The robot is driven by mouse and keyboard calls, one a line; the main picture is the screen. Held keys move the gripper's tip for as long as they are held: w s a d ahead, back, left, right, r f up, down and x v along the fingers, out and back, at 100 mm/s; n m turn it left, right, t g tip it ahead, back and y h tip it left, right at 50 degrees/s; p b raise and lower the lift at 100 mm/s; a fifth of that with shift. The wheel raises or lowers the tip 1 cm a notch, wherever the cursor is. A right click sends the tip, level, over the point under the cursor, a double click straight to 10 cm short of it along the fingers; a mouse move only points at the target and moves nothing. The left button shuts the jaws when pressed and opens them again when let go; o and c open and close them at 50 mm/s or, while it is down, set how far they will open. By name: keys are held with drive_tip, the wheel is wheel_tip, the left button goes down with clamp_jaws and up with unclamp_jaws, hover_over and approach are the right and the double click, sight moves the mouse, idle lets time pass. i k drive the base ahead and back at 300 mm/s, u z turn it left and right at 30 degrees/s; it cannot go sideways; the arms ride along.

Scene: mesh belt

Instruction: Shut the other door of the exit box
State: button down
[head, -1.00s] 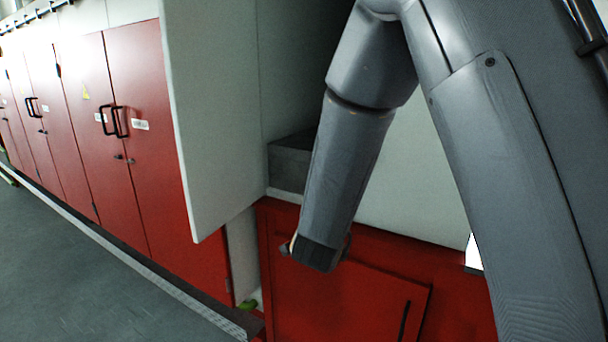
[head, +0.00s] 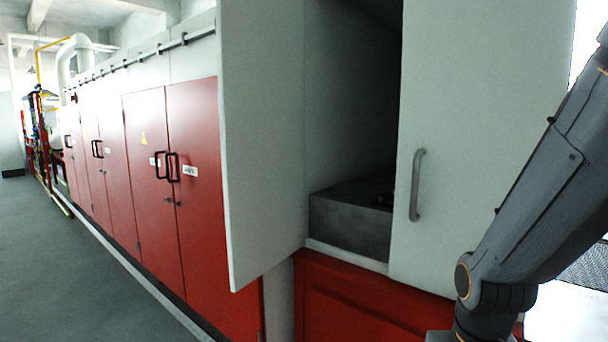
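The exit box is the pale grey box above the red panel, with a dark opening in its front. Its left door (head: 261,150) stands open, swung out toward me, and I see no handle on the side that shows. Its right door (head: 490,120), with a grey bar handle (head: 417,185), lies across the right part of the front and looks shut. Through the opening I see a dark grey block (head: 350,222) inside. My arm is at the lower right, in front of the right door's lower right area. My gripper is out of the picture.
Red cabinets (head: 150,190) with black handles run away to the left. A red panel (head: 345,305) is below the box. Open grey floor (head: 60,275) lies at the left. A mesh surface (head: 590,270) shows at the right edge.

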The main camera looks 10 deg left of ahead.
sight(260, 44)
drive_tip(key=u, duration=2.25)
drive_tip(key=i, duration=2.15)
drive_tip(key=z, duration=2.8)
